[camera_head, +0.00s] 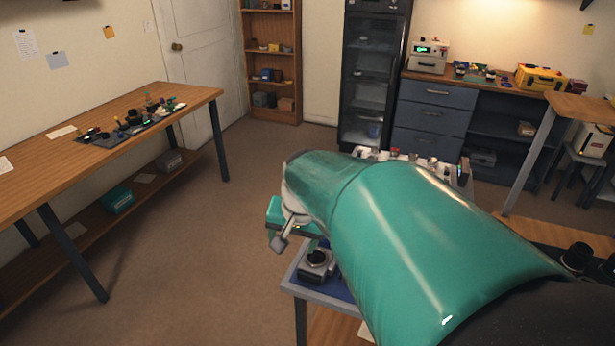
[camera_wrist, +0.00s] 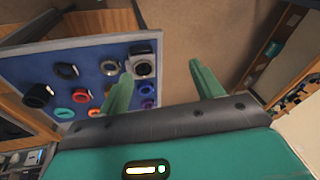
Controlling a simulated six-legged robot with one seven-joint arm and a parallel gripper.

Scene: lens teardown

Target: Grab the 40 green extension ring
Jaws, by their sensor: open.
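In the wrist view, several coloured rings lie on a blue mat (camera_wrist: 28,67) on a table. A teal-green ring (camera_wrist: 64,113) lies near the mat's lower edge, left of my gripper (camera_wrist: 161,64); I cannot read a 40 on it. Another ring with a greenish-gold rim (camera_wrist: 110,67) lies closer to the left finger. The left finger overlaps the mat's right side in the picture; the right finger is over the floor. In the head view, my arm hides most of this table.
A silver camera body (camera_wrist: 143,68) sits at the mat's corner, beside the left fingertip; it also shows in the head view (camera_head: 316,262). Red (camera_wrist: 82,96), blue (camera_wrist: 147,89) and black (camera_wrist: 38,95) rings lie nearby. A wooden workbench (camera_head: 60,155) stands left, with open floor between.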

